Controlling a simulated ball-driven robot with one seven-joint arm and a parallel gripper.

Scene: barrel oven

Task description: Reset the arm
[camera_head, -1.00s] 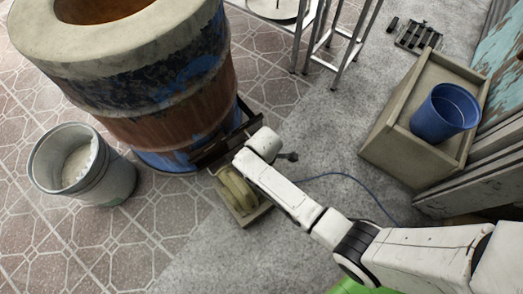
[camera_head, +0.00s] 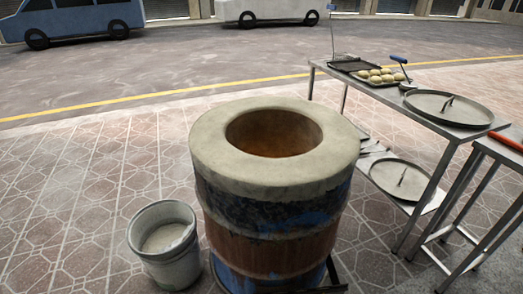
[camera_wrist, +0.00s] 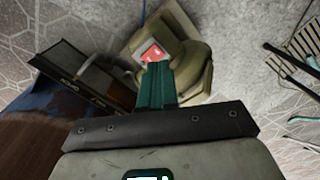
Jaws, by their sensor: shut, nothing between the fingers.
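My gripper (camera_wrist: 158,72) shows in the wrist view. Its green fingers are together with nothing between them, and they point toward a beige rounded machine with a red label (camera_wrist: 152,54) on the ground. I cannot tell the gap between the fingertips and the machine. My arm is not in the head view. The barrel oven (camera_head: 222,170), with a pale thick rim and worn blue and brown sides, stands in the middle of the head view. In the wrist view, part of the barrel (camera_wrist: 30,145) shows at the lower left.
A grey bucket (camera_head: 165,270) stands left of the barrel. A metal table (camera_head: 432,122) at the right holds a tray of dough balls (camera_head: 380,76) and a round lid (camera_head: 448,108). Several long tools (camera_wrist: 290,68) lie at the right of the wrist view. Open paving lies left.

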